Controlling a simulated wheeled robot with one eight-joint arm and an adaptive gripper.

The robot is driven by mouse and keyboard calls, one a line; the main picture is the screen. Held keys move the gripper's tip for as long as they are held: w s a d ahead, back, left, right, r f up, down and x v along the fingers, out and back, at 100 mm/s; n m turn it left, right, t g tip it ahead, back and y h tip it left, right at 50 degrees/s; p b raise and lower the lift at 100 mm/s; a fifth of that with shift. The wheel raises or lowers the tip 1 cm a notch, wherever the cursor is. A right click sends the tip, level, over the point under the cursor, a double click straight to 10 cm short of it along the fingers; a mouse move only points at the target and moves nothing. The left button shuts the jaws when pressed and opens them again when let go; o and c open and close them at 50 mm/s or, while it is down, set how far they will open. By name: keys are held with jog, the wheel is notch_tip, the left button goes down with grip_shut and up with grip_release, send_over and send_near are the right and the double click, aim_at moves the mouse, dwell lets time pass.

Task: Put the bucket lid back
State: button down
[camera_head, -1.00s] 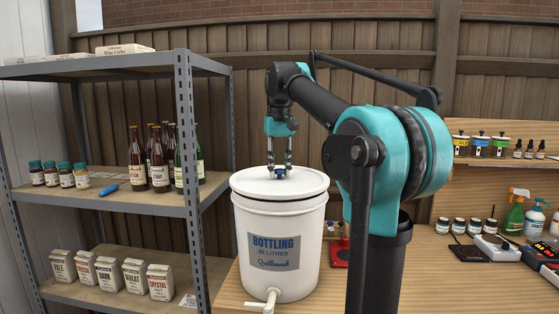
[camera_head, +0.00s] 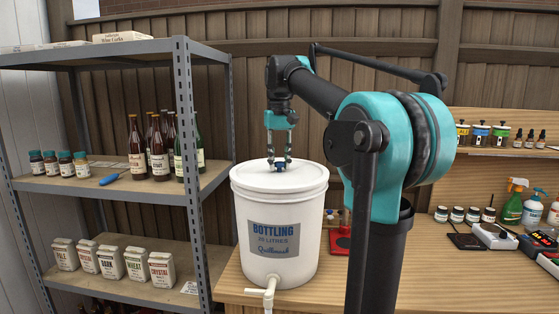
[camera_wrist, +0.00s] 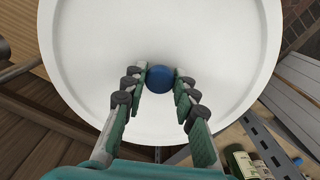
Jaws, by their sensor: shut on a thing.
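The white bucket (camera_head: 277,222), labelled "BOTTLING", stands upright on the wooden bench. Its round white lid (camera_head: 252,176) lies level on the bucket's top, with no dark gap showing along the front rim. My gripper (camera_head: 279,161) points straight down at the lid's middle and is shut on the small blue knob (camera_wrist: 160,78) there. In the wrist view the green-padded fingers (camera_wrist: 161,76) reach to both sides of the knob, and the lid (camera_wrist: 100,60) fills most of the picture. The far side of the rim is hard to see in the head view.
A grey metal shelf (camera_head: 187,150) with bottles (camera_head: 158,158) and grain bags (camera_head: 110,262) stands close on the bucket's left. The bucket's white tap (camera_head: 268,288) juts over the front edge. Spray bottles (camera_head: 513,207) and meters stand at the right of the bench (camera_head: 440,285).

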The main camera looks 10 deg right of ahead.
jog(key=shift+f, duration=0.25)
jog(key=c, duration=1.1)
grip_release()
